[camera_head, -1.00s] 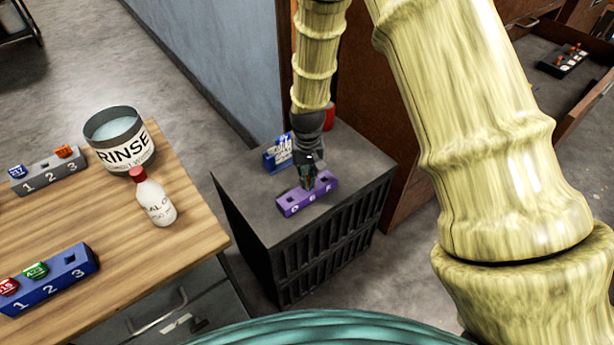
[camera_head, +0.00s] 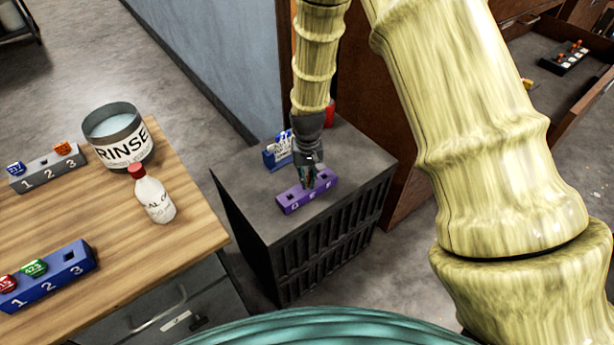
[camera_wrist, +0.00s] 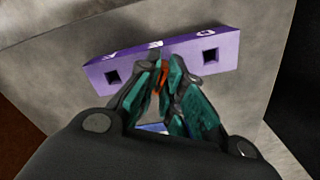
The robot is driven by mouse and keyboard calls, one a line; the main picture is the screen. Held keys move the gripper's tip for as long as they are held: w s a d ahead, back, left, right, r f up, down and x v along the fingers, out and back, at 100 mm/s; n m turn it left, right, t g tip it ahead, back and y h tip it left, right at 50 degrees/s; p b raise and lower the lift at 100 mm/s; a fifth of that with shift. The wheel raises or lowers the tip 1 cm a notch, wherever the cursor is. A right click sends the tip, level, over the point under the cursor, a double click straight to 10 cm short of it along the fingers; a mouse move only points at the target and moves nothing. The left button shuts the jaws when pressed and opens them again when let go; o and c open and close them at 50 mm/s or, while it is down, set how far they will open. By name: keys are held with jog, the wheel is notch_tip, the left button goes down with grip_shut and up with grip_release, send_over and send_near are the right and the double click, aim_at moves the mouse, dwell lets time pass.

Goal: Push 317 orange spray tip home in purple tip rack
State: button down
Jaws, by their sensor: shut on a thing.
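The purple tip rack (camera_head: 287,207) stands on the dark cabinet, with my gripper (camera_head: 308,184) above its middle. In the wrist view, the purple rack (camera_wrist: 185,50) shows an empty square hole near each end. My gripper (camera_wrist: 164,72) is shut on the orange spray tip (camera_wrist: 162,78), of which only a sliver shows between the teal finger pads. The tip is at the rack's middle position. The fingers hide that hole, so I cannot tell how deep the tip sits. The tip's number is not visible.
On the wooden table are a RINSE pot (camera_head: 118,135), a bottle (camera_head: 154,198), a grey rack (camera_head: 45,172) and a blue rack (camera_head: 50,278). An open drawer is at right.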

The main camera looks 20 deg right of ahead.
jog(key=shift+f, duration=0.3)
jog(key=c, duration=1.5)
grip_release()
jog(key=shift+o, duration=0.3)
jog(key=o, duration=0.3)
jog(key=shift+r+p, duration=2.9)
jog(key=shift+r, duration=0.6)
